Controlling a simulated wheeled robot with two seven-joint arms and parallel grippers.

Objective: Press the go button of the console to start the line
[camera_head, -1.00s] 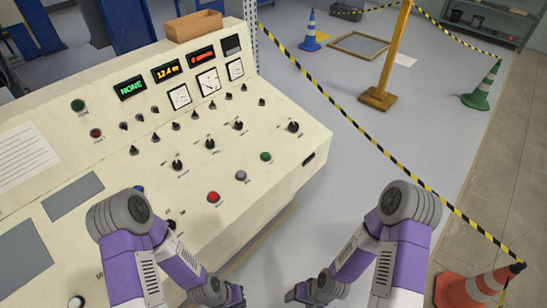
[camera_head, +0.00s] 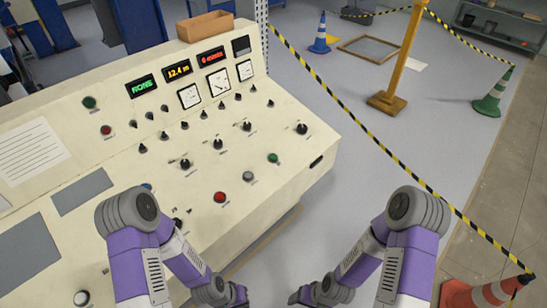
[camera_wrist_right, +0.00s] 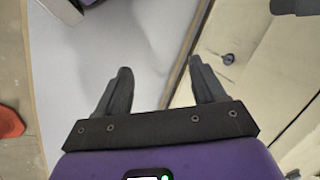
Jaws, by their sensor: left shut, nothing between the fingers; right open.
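The cream console (camera_head: 300,170) fills the left half of the head view. On its sloped panel are a green button (camera_head: 273,158), a grey button (camera_head: 248,176) and a red button (camera_head: 220,197) near the front right. Another green button (camera_head: 89,102) and a red one (camera_head: 106,130) sit at the upper left. The labels are too small to read, so I cannot tell which is go. My left gripper (camera_head: 238,296) is shut and low, in front of the console, apart from the buttons. My right gripper (camera_wrist_right: 158,66) is open and empty in the wrist view.
Lit displays (camera_head: 177,70), dials (camera_head: 218,82) and several black knobs (camera_head: 218,144) cover the panel. A brown box (camera_head: 205,26) sits on top. Yellow-black tape (camera_head: 390,155) runs along the right, with an orange cone (camera_head: 487,293) at lower right. Grey floor lies between tape and console.

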